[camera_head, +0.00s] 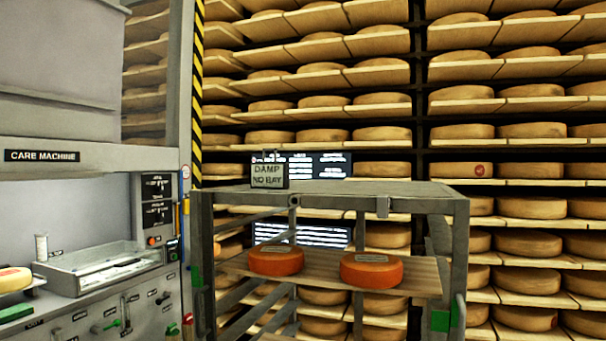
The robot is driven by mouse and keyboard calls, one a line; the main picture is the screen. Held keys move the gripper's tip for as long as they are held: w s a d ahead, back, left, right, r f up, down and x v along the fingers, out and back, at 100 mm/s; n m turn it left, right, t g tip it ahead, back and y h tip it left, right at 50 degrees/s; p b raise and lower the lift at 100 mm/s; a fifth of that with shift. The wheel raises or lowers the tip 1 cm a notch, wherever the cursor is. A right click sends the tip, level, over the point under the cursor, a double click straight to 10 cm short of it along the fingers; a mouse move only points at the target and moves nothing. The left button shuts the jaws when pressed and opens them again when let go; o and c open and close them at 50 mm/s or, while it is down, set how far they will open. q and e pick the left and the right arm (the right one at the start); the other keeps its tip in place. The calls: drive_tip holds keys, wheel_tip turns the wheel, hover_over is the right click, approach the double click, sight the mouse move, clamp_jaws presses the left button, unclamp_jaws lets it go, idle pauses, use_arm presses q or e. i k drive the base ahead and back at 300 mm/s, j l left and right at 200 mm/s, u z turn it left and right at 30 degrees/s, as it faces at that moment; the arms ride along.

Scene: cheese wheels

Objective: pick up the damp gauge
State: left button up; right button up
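The damp gauge (268,175) is a small upright box with a greenish face reading "DAMP NO BAY". A thin dark handle or frame shows above its top edge. It stands on the grey top of a metal rack cart (340,191), near the left end of that top. Nothing touches it from the sides. Neither of my grippers shows in the head view.
Two orange cheese wheels (276,261) (371,270) lie on a wooden board (420,280) inside the cart. A care machine (100,155) with a shallow tray (95,268) stands at left. Shelves of cheese wheels (530,205) fill the back. The cart top's right part is clear.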

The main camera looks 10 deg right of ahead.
sight(264, 175)
drive_tip(key=j+z, duration=0.2)
drive_tip(key=z, duration=0.15)
drive_tip(key=i+j+z, duration=0.1)
drive_tip(key=z, duration=0.3)
drive_tip(key=j+z, duration=0.2)
drive_tip(key=j, duration=0.55)
drive_tip(key=j+z, duration=0.25)
drive_tip(key=j, duration=0.5)
drive_tip(key=k+j, duration=0.1)
drive_tip(key=j, duration=1.05)
drive_tip(key=k+j, duration=0.15)
drive_tip(key=j, duration=0.45)
drive_tip(key=z, duration=0.05)
